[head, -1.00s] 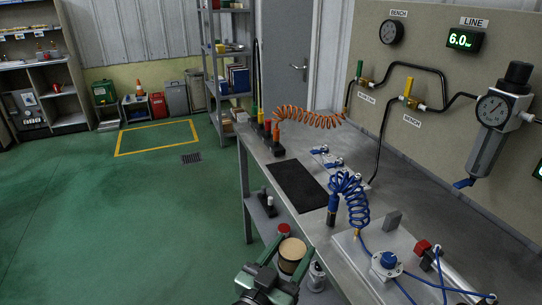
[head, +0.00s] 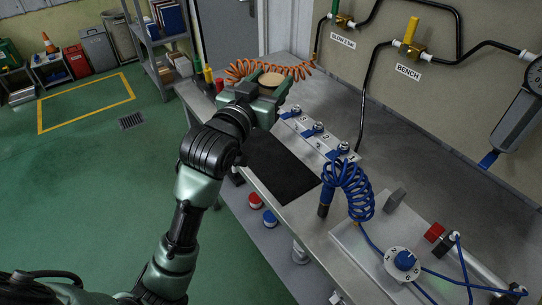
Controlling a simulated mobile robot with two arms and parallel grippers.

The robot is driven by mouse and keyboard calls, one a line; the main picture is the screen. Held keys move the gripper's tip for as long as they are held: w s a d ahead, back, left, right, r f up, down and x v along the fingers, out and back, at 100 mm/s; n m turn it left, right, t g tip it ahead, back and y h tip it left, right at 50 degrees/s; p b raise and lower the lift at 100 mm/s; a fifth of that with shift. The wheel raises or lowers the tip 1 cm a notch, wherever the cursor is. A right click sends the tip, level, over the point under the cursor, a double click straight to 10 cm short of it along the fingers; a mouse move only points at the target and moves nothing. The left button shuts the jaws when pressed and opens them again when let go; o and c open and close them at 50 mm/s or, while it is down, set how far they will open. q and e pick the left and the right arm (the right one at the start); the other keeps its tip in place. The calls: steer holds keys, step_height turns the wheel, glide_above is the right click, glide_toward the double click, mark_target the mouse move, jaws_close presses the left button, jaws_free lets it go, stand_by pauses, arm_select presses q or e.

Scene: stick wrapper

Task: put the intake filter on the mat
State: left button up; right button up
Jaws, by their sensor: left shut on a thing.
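The intake filter (head: 272,79), a round piece with a tan top, is between the green fingers of my left gripper (head: 267,89). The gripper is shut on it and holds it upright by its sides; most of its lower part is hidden. The black mat (head: 286,172) lies flat and bare on the bench. My left gripper and the filter appear past the mat's far end in the head view, near the orange coiled hose. The gap between the filter and the bench cannot be told. My right gripper is not in view.
A row of blue-levered valves (head: 318,129) stands right of the mat. A blue coiled hose (head: 347,190) is near its front right corner. Red and blue-capped items (head: 270,217) stand on the lower shelf.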

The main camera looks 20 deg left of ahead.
arm_select(q)
step_height(320, 180, down, 15)
steer(key=shift+w+a+b, duration=0.1)
steer(key=shift+b, duration=0.6)
step_height(320, 180, down, 4)
steer(key=shift+f, duration=0.35)
steer(key=o, duration=1.4)
steer(key=shift+f, duration=0.15)
